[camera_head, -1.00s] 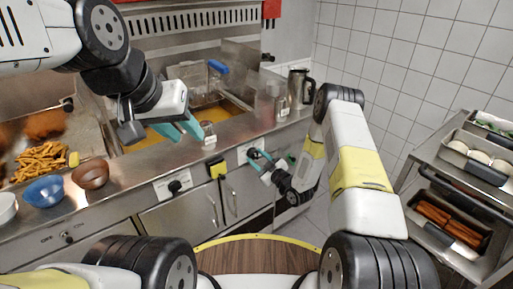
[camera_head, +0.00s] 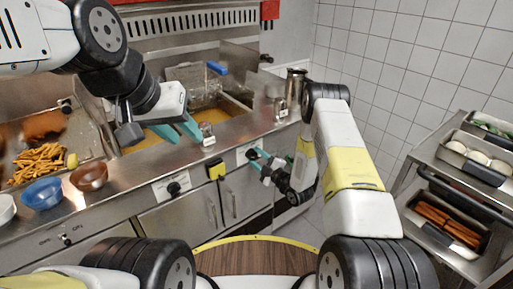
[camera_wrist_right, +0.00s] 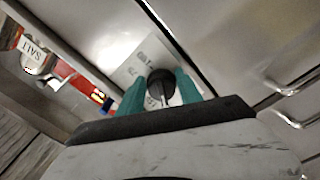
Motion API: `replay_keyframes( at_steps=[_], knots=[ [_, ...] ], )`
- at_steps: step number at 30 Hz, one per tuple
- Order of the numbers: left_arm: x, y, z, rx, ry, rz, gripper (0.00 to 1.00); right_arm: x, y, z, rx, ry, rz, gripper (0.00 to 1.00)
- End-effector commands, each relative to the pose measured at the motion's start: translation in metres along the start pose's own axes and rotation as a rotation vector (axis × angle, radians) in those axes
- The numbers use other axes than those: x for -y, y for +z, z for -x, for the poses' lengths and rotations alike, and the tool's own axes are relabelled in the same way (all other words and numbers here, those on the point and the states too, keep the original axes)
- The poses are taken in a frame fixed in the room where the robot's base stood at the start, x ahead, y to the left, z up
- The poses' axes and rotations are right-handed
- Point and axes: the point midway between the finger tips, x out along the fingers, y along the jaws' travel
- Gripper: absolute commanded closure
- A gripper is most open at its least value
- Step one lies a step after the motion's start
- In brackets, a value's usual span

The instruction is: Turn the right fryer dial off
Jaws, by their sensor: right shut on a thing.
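The right fryer dial (camera_wrist_right: 160,84) is a black round knob with a pale pointer line on a light panel with printed marks. My right gripper (camera_head: 256,157) reaches the fryer front from the right. In the right wrist view its teal fingers (camera_wrist_right: 160,92) stand on either side of the dial, shut on it. Another black dial (camera_head: 174,187) sits on a white panel further left. My left gripper (camera_head: 186,130) hangs over the front edge of the fryer, its teal fingers apart and empty.
A salt shaker (camera_head: 208,136) stands on the counter edge, and a metal pitcher (camera_head: 296,88) stands at its right end. Blue (camera_head: 41,193) and brown (camera_head: 89,176) bowls are on the left counter. Cabinet handles (camera_head: 211,210) lie below. A food rack (camera_head: 440,205) stands at right.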

Motion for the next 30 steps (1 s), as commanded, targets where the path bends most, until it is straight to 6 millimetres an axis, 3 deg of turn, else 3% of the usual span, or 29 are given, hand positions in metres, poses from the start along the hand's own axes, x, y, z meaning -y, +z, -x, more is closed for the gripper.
replay_keyframes(
  at_steps=[13,14,17,26,30],
  knots=[
    [0.0,0.0,0.0,0.0,0.0,0.0,0.64,0.002,0.002,0.001,0.005,-0.006,0.011,0.98],
    [0.0,0.0,0.0,0.0,0.0,0.0,0.64,0.002,0.002,0.001,0.005,-0.006,0.011,0.56],
    [0.0,0.0,0.0,0.0,0.0,0.0,0.64,0.002,0.001,0.001,0.004,-0.004,0.011,0.37],
    [0.0,0.0,0.0,0.0,0.0,0.0,0.64,0.001,0.001,0.001,0.002,-0.002,0.01,0.37],
    [0.0,0.0,0.0,0.0,0.0,0.0,0.64,0.0,0.002,0.013,0.003,-0.002,0.01,0.37]
  ],
)
